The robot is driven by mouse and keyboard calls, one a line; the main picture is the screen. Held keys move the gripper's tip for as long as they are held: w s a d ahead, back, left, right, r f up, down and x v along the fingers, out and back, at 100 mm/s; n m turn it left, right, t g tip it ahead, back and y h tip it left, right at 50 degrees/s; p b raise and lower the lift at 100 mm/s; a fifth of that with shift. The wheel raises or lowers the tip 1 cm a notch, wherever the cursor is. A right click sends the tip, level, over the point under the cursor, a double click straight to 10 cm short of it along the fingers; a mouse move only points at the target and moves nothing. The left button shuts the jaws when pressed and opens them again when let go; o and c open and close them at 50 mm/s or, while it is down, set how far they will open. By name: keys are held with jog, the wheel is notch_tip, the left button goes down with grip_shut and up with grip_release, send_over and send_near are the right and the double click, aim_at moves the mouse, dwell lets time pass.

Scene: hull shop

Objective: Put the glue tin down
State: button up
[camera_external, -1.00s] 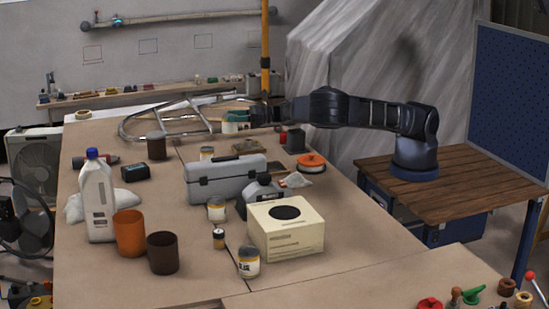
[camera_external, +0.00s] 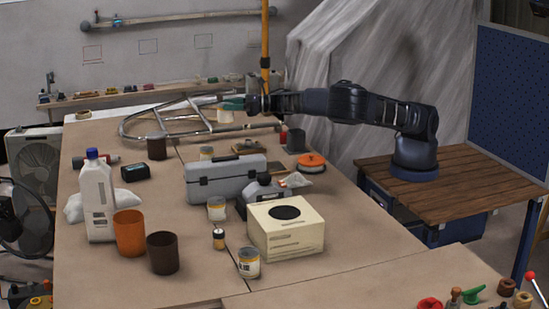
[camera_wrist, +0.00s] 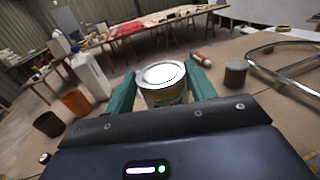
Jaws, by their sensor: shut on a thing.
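The glue tin, a pale tin with a shiny metal lid (camera_wrist: 160,75), is upright between my gripper's two teal fingers in the wrist view. In the external view the tin (camera_external: 225,116) shows below my gripper (camera_external: 233,103), by the bent metal tube frame (camera_external: 160,112) at the far part of the bench (camera_external: 120,280). My gripper is shut on the tin's sides. The tin looks held above the bench, but I cannot tell the gap exactly. The lower part of the tin is hidden in the wrist view.
A grey toolbox (camera_external: 226,180), a cream box (camera_external: 286,232), a white bottle (camera_external: 97,200), an orange cup (camera_external: 129,233) and several other tins stand nearer on the bench. Bare bench lies at the front left.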

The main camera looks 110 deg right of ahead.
aim_at(228, 120)
jog(key=w+a+f+m+g+h, duration=0.1)
jog(key=w+a+f+h, duration=0.1)
jog(key=a, duration=0.6)
jog(key=w+a+f+m+h, duration=0.1)
jog(key=w+a+f, duration=0.15)
jog(key=a, duration=0.65)
jog(key=s+a+f+m+g+h, duration=0.1)
jog(key=s+a+m+g+h, duration=0.15)
jog(key=a, duration=1.25)
jog(key=s+a+r+m+g+h, duration=0.2)
jog(key=s+a+r, duration=0.1)
jog(key=s+a, duration=1)
jog(key=s+a+r+m+g+h, duration=0.1)
jog(key=s+a+r+h, duration=0.2)
jog(key=s+a, duration=1.05)
jog(key=shift+y, duration=0.25)
jog(key=f, duration=2.4)
jog(key=shift+w+f, duration=0.15)
jog(key=shift+w, duration=0.1)
jog(key=shift+f, duration=0.1)
jog(key=o, duration=1.2)
